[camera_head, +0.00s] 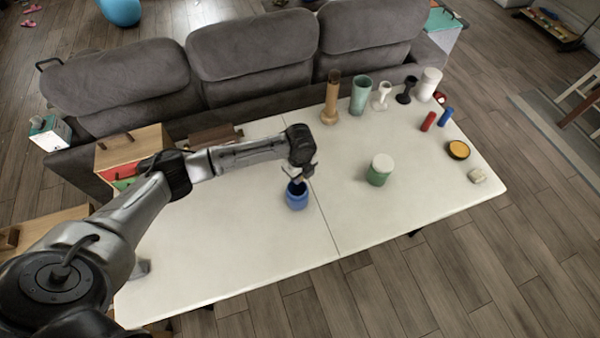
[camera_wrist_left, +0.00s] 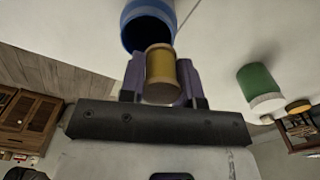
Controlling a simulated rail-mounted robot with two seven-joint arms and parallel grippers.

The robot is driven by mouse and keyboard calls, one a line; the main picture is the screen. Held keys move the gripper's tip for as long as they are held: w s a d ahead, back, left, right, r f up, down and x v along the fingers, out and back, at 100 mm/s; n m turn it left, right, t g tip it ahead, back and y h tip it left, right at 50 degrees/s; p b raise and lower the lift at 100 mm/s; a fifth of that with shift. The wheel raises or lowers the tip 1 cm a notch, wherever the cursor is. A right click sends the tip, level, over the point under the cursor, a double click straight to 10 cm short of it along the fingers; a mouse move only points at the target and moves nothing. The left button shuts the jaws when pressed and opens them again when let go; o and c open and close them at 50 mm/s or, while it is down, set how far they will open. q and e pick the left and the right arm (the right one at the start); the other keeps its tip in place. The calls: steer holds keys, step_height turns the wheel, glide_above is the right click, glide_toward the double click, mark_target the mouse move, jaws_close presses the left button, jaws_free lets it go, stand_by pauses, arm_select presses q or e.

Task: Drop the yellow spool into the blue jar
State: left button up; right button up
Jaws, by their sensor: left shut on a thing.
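The blue jar (camera_head: 297,197) stands upright on the white table. My left gripper (camera_head: 299,175) is right above the jar's mouth. In the left wrist view my left gripper (camera_wrist_left: 160,80) is shut on the yellow spool (camera_wrist_left: 161,72), with a finger on each side of it. The open mouth of the blue jar (camera_wrist_left: 146,14) shows just beyond the spool's end. I cannot tell whether the spool is inside the rim or just above it. In the head view the spool is mostly hidden by the gripper. My right gripper is not in view.
A green jar with a white lid (camera_head: 379,170) stands to the right on the table (camera_head: 260,240). Several vases and cups, such as the green glass (camera_head: 361,95), line the back edge near the grey sofa (camera_head: 255,60). The table's front is clear.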

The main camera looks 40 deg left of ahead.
arm_select(q)
steer(key=o, duration=0.8)
steer(key=shift+o, duration=0.8)
steer(key=shift+r, duration=0.1)
step_height(320, 180, up, 14)
steer(key=p, duration=0.1)
steer(key=shift+f, duration=0.2)
